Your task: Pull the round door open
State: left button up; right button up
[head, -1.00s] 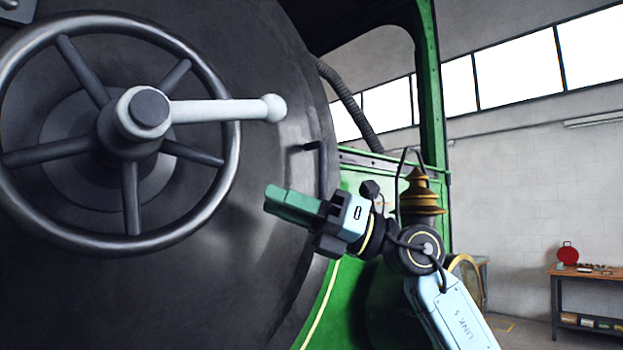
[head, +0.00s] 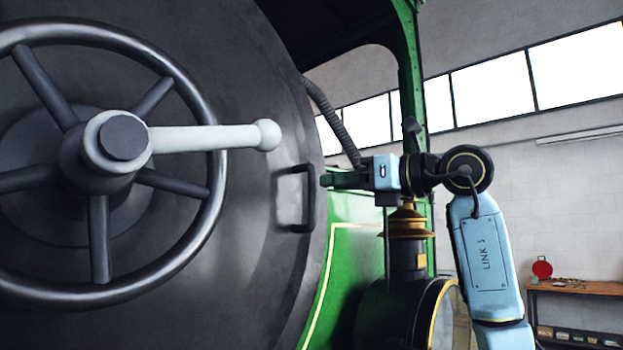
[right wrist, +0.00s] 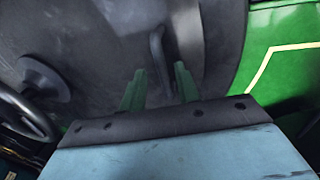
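The round door (head: 250,260) is a big dark grey disc filling the left of the head view. A dark handle (head: 308,198), a short upright bar, stands near its right edge. It also shows in the right wrist view (right wrist: 158,54). A spoked handwheel (head: 212,190) and a light grey lever (head: 195,138) sit at the door's centre. My right gripper (head: 325,180) is just right of the handle in the head view. In the right wrist view its green fingers (right wrist: 160,72) are apart, with the handle beyond and roughly between the tips, not visibly gripped. My left gripper is out of view.
A workbench (head: 575,287) is far off at the right.

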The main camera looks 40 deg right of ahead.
aim_at(315, 185)
jog(key=p+x, duration=0.1)
jog(key=x, duration=0.5)
jog(key=shift+w, duration=0.1)
jog(key=shift+c, duration=0.3)
grip_shut()
